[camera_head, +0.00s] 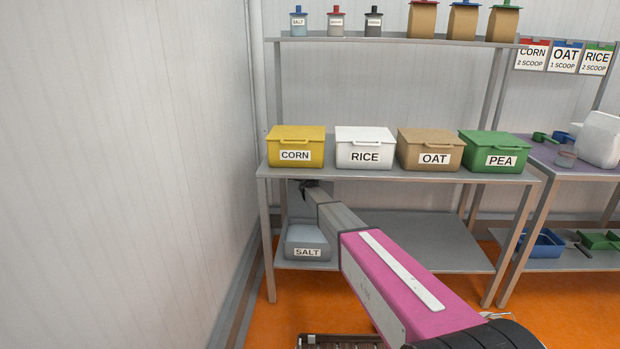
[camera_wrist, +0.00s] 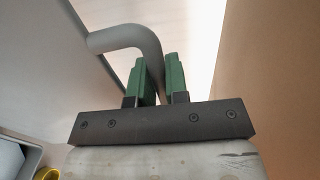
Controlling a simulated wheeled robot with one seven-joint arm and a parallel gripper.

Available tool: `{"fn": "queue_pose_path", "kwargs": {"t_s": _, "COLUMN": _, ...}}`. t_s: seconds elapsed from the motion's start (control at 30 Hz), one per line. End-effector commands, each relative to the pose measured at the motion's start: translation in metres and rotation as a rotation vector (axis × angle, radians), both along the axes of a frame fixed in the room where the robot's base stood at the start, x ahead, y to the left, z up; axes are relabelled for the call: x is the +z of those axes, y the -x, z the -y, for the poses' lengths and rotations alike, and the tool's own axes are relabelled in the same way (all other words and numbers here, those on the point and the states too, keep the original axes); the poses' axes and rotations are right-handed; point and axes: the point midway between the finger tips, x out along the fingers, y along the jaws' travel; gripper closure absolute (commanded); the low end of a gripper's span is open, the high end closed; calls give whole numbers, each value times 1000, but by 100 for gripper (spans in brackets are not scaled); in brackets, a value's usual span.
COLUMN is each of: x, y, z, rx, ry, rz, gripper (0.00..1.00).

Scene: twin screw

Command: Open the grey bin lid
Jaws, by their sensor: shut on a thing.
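The grey bin (camera_head: 307,252) labelled SALT stands on the lower shelf at the left, with pale contents showing through its open top. Its grey lid (camera_head: 297,205) appears raised steeply above the bin, partly hidden by my arm. In the wrist view the lid (camera_wrist: 65,60) is a grey panel at the left, with a bent grey handle (camera_wrist: 125,37). My gripper (camera_wrist: 160,80) has green fingers on either side of the handle bar and is shut on it. In the head view my gripper (camera_head: 308,186) is small and dark, just under the upper shelf.
The grey shelf board (camera_head: 370,175) above carries the yellow CORN (camera_head: 295,140), white RICE (camera_head: 364,142), tan OAT (camera_head: 430,143) and green PEA (camera_head: 494,145) bins, close over my gripper. The lower shelf (camera_head: 430,245) is clear to the right. A wall (camera_head: 120,180) stands left.

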Motion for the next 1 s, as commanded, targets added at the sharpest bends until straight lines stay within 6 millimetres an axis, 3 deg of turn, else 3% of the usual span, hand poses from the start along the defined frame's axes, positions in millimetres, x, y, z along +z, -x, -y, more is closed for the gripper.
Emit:
{"fn": "queue_pose_path", "kwargs": {"t_s": 0.27, "x": -1, "y": 0, "z": -1, "rx": 4, "ry": 8, "rz": -1, "gripper": 100}}
{"fn": "queue_pose_path", "kwargs": {"t_s": 0.3, "x": -1, "y": 0, "z": -1, "rx": 4, "ry": 8, "rz": -1, "gripper": 76}}
{"fn": "queue_pose_path", "kwargs": {"t_s": 0.37, "x": -1, "y": 0, "z": -1, "rx": 2, "ry": 6, "rz": -1, "gripper": 61}}
{"fn": "queue_pose_path", "kwargs": {"t_s": 0.77, "x": 0, "y": 6, "z": 0, "rx": 1, "ry": 2, "rz": -1, "gripper": 61}}
{"fn": "queue_pose_path", "kwargs": {"t_s": 1.0, "x": 3, "y": 38, "z": 0, "rx": 1, "ry": 2, "rz": -1, "gripper": 61}}
